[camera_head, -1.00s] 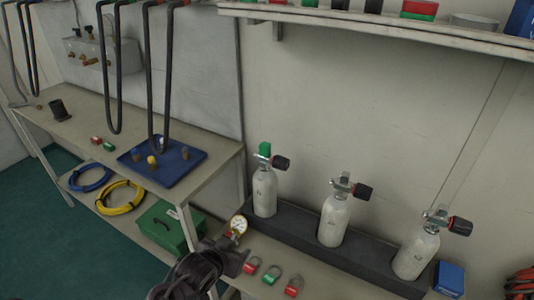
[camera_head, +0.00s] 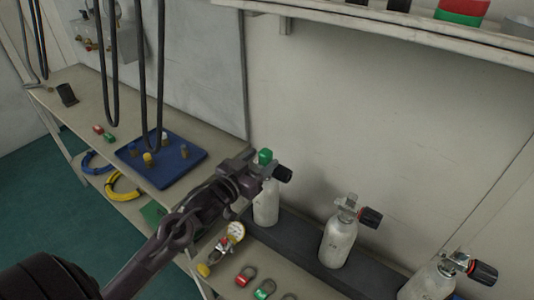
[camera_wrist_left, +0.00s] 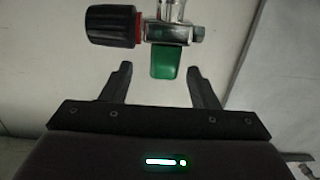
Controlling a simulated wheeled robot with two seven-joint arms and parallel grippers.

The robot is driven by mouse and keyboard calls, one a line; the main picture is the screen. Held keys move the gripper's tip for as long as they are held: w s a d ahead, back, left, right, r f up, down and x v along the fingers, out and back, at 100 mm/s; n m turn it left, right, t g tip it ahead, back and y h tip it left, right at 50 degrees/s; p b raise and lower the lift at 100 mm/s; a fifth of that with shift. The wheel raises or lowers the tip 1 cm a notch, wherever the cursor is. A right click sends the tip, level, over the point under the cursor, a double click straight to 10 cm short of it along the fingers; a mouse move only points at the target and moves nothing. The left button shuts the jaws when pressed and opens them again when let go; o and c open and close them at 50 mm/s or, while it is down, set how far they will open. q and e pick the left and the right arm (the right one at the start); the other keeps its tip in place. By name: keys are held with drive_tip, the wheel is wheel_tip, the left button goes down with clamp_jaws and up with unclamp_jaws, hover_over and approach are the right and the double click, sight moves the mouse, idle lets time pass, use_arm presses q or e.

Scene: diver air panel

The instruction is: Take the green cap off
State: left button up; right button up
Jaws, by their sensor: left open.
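The green cap (camera_head: 265,156) sits on the valve of the leftmost white cylinder (camera_head: 266,203). In the left wrist view the green cap (camera_wrist_left: 165,58) hangs from the chrome valve body (camera_wrist_left: 172,32), with the black valve knob (camera_wrist_left: 112,27) to its left. My left gripper (camera_head: 256,167) is right at the cap in the head view. In the left wrist view the left gripper (camera_wrist_left: 158,82) is open. Its two fingers point toward the cap, one on either side, with gaps between them and the cap. My right gripper is not in view.
Two more white cylinders, the middle one (camera_head: 338,243) and the right one (camera_head: 425,284), stand in the dark rack (camera_head: 291,243). A gauge (camera_head: 236,232) and padlocks (camera_head: 246,275) lie on the bench in front. A shelf (camera_head: 400,29) runs above. A blue board (camera_head: 187,173) lies at left.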

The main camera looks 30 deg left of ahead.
sight(269, 150)
use_arm(q)
drive_tip(key=shift+w+r, duration=0.25)
drive_tip(key=shift+w, duration=0.15)
drive_tip(key=w+p, duration=0.1)
drive_tip(key=w, duration=0.2)
drive_tip(key=shift+w+d, duration=0.1)
drive_tip(key=shift+w, duration=0.3)
drive_tip(key=shift+w+f, duration=0.15)
drive_tip(key=shift+w, duration=0.25)
drive_tip(key=c, duration=1)
drive_tip(key=shift+c, duration=0.2)
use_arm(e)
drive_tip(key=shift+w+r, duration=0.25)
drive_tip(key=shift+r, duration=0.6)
use_arm(q)
wheel_tip(269, 150, up, 20)
drive_tip(key=shift+p, duration=0.3)
